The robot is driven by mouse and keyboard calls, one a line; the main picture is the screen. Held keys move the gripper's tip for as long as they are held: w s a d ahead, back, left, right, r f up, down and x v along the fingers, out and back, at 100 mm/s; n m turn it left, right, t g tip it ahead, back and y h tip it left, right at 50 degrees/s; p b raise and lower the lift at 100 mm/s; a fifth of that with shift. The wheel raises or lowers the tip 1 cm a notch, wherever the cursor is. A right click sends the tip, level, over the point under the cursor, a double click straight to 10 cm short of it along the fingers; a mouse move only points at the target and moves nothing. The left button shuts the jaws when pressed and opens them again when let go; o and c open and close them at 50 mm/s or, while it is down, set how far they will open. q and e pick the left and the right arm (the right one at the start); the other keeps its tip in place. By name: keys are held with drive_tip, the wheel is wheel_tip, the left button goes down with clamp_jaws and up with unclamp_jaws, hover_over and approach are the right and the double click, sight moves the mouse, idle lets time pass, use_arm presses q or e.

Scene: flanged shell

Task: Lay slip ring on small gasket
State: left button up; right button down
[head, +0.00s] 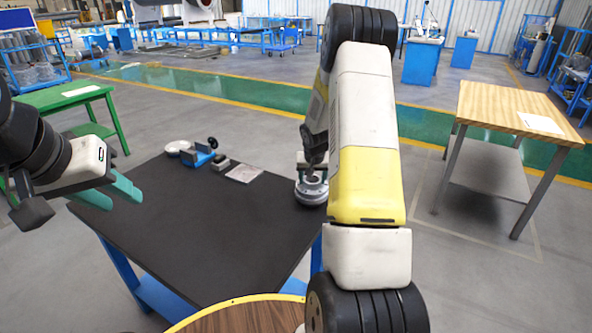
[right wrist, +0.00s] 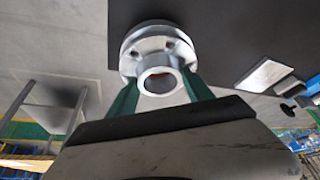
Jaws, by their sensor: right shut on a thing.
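In the right wrist view, my right gripper (right wrist: 160,92) is shut on a pale grey ring (right wrist: 161,81), which looks like the slip ring. The ring is between the two green fingers, in front of the grey flanged shell (right wrist: 143,35) with its bolt holes. I cannot tell whether it touches the shell. In the head view the shell (head: 311,194) stands at the right edge of the black table, with my right gripper (head: 312,171) just above it. I cannot make out the small gasket. My left gripper (head: 123,202) is open and empty over the table's left side.
On the black table (head: 205,230), a pale disc (head: 178,147), a blue fixture (head: 200,157), a small grey block (head: 220,163) and a flat grey plate (head: 244,173) lie along the back. The table's middle is clear. A wooden table (head: 490,108) stands apart at right.

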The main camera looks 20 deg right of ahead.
drive_tip(key=shift+w+r, duration=0.1)
drive_tip(key=shift+c, duration=2.1)
unclamp_jaws()
drive_tip(key=s+a+r+n+t+y, duration=0.1)
drive_tip(key=s+a+r, duration=0.4)
drive_tip(key=s+r, duration=0.5)
drive_tip(key=s+a+r, duration=0.4)
drive_tip(key=s+r, duration=0.2)
drive_tip(key=r, duration=0.8)
drive_tip(key=s+a+r+n+y, duration=0.1)
drive_tip(key=s+a, duration=0.3)
drive_tip(key=s, duration=0.5)
drive_tip(key=s+a+r+n+y, duration=0.1)
drive_tip(key=s+a+r+n, duration=0.1)
drive_tip(key=s+a, duration=0.3)
drive_tip(key=s+r, duration=0.1)
drive_tip(key=s, duration=0.3)
drive_tip(key=shift+s+a+r+t+y, duration=0.15)
drive_tip(key=shift+r+t+y, duration=0.1)
drive_tip(key=shift+t+y, duration=0.05)
